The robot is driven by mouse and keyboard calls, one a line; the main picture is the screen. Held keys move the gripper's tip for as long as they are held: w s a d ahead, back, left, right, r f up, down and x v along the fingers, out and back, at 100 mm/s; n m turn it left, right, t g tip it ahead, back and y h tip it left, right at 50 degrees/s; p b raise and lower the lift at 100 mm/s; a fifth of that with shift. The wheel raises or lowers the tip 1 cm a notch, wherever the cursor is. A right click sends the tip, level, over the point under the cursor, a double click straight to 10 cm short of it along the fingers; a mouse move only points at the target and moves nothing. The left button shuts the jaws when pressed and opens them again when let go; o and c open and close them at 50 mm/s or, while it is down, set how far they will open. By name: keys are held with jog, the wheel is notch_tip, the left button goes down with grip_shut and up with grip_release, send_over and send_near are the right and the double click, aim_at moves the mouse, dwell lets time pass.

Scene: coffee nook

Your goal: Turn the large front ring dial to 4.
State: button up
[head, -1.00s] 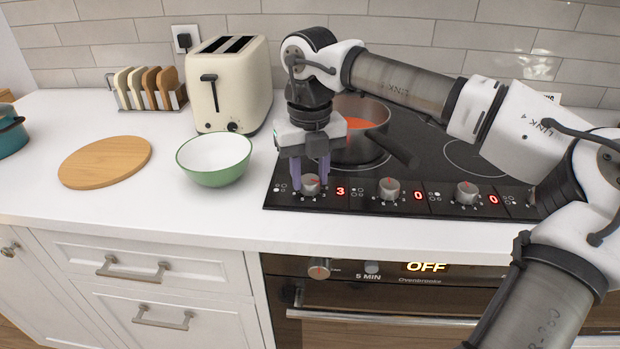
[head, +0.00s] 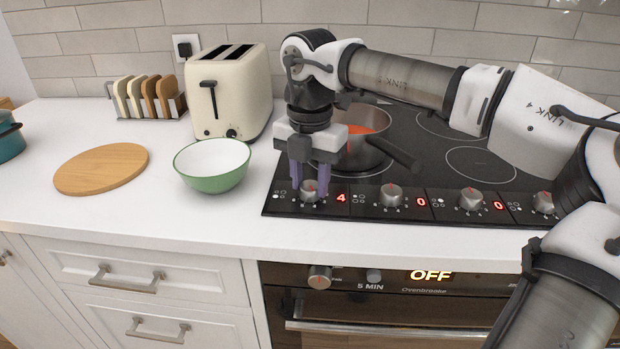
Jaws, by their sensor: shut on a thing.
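The stove's control strip along the front of the black cooktop carries several silver dials. The leftmost dial (head: 309,190) has a small icon with ring dots on its left and a red display (head: 341,198) on its right that reads 4. My gripper (head: 309,186) points down from above, with its two purple fingers shut on this dial from either side. The dial's far side is partly hidden by the fingers. The second dial (head: 391,196) and third dial (head: 470,199) have displays that read 0.
A pot (head: 366,140) with orange-red contents stands just behind my gripper, its handle pointing right and forward. A green bowl (head: 212,186) sits left of the cooktop, with a toaster (head: 229,105) behind it. A wooden board (head: 101,169) lies further left. The oven display reads OFF.

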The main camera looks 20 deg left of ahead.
aim_at(310, 185)
jog(key=shift+m, duration=0.3)
dwell(0.4)
jog(key=o, duration=1)
jog(key=shift+r, duration=0.15)
notch_tip(310, 185, up, 14)
jog(key=shift+f+p, duration=0.2)
jog(key=shift+p, duration=0.5)
jog(key=shift+s, duration=0.1)
